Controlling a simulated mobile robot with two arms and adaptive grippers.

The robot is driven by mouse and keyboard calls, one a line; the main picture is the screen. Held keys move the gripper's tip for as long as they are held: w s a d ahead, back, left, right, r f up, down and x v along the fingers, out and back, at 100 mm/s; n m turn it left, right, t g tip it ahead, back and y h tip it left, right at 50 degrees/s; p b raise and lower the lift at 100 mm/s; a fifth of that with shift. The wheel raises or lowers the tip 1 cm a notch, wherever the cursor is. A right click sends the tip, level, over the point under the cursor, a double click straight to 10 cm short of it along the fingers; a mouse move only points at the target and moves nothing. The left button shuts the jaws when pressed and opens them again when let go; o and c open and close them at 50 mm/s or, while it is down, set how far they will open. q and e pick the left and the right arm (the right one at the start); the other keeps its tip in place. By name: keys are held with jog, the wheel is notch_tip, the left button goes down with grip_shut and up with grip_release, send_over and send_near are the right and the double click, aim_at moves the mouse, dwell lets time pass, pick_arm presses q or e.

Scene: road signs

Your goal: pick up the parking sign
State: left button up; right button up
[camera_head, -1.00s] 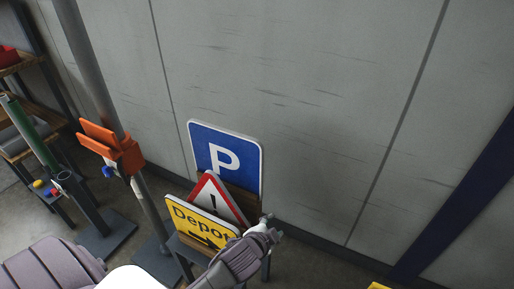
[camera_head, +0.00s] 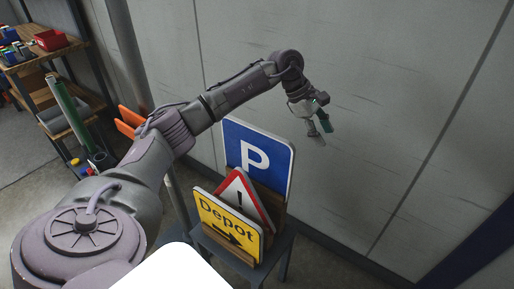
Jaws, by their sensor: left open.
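The blue parking sign with a white P (camera_head: 271,159) stands upright at the back of a wooden holder on a small dark stand, near the wall. A red-edged warning triangle (camera_head: 240,197) stands in front of it and hides its lower left part. A yellow Depot sign (camera_head: 228,226) is frontmost. My left gripper (camera_head: 319,136) is open and empty, to the right of the parking sign's upper right corner, with its fingers pointing down. It appears apart from the sign. My right gripper is not in view.
The small stand (camera_head: 284,250) carries the signs. A grey wall (camera_head: 400,90) is close behind. An orange clamp part (camera_head: 129,120) on a post is partly behind my left arm. A wooden shelf (camera_head: 40,55) with a red bin (camera_head: 50,40) stands at the far left.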

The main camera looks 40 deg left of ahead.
pick_arm(q)
jog(key=s+a+r+g+y, duration=0.1)
jog(key=a+r+y, duration=0.1)
jog(key=a, duration=0.4)
jog(key=s+a+r+y, duration=0.2)
jog(key=a, duration=0.4)
jog(key=g+y, duration=0.2)
send_near(256, 127)
jog(key=f, duration=0.2)
jog(key=s+f+p, duration=0.1)
jog(key=f, duration=0.2)
jog(key=shift+s+f, duration=0.1)
jog(key=shift+f, duration=0.1)
jog(key=f, duration=0.1)
jog(key=f+p, duration=0.1)
jog(key=f, duration=0.1)
jog(key=f+p, duration=0.1)
jog(key=f, duration=0.1)
jog(key=shift+w, duration=0.4)
jog(key=shift+f, duration=0.2)
grip_shut()
jog(key=shift+r, duration=0.15)
